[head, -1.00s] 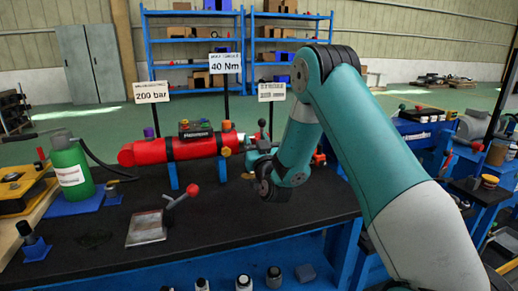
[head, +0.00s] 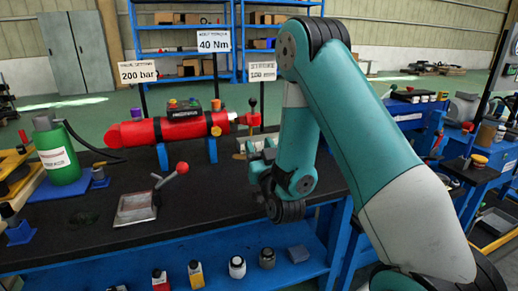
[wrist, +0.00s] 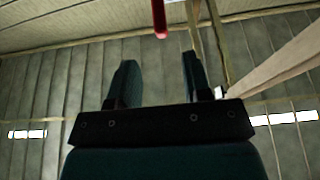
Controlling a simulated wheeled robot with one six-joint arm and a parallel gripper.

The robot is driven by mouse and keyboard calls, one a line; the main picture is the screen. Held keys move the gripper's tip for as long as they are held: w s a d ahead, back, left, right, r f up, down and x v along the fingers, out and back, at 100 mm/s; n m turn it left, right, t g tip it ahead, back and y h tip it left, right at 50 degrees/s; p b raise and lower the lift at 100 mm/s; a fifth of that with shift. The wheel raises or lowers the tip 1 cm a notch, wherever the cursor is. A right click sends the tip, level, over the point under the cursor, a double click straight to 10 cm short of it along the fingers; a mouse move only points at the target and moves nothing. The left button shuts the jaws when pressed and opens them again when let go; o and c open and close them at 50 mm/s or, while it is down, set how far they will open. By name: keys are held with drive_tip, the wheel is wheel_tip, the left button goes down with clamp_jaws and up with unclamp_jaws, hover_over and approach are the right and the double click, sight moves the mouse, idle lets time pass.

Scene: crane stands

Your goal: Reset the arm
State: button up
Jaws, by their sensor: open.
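My arm stands over the right part of the black bench (head: 90,235) in the head view. My gripper (head: 262,152) is at its end, near the right end of the red cylinder (head: 165,130), and looks small and partly hidden by my wrist. In the wrist view my gripper (wrist: 160,75) shows two dark fingers apart, with nothing between them. Behind them are the wall and roof beams. A red rod end (wrist: 159,18) hangs into the top of that view; I cannot tell what it belongs to.
A lever with a red knob (head: 182,168) rises from a metal plate on the bench. A green bottle (head: 58,155) stands at left. Sign posts, including the 40 Nm sign (head: 214,41), stand behind the cylinder. Small bottles (head: 237,267) sit on the lower blue shelf. Other blue benches stand at right.

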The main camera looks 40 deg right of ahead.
idle(0.3)
drive_tip(key=w+a+n+g+y, duration=0.25)
drive_tip(key=a+g+y, duration=0.35)
drive_tip(key=a, duration=0.4)
drive_tip(key=s+a+r+n+g+y, duration=0.1)
drive_tip(key=s+a+n+g+y, duration=0.45)
drive_tip(key=s+a, duration=0.55)
drive_tip(key=s+a+r+n+g+h, duration=0.1)
drive_tip(key=s+a+r+n+g, duration=0.1)
drive_tip(key=s+g, duration=1.25)
drive_tip(key=s+r+t+p, duration=0.4)
drive_tip(key=r+p, duration=0.8)
drive_tip(key=shift+s+d+r+t, duration=0.15)
drive_tip(key=shift+d+r+t, duration=0.15)
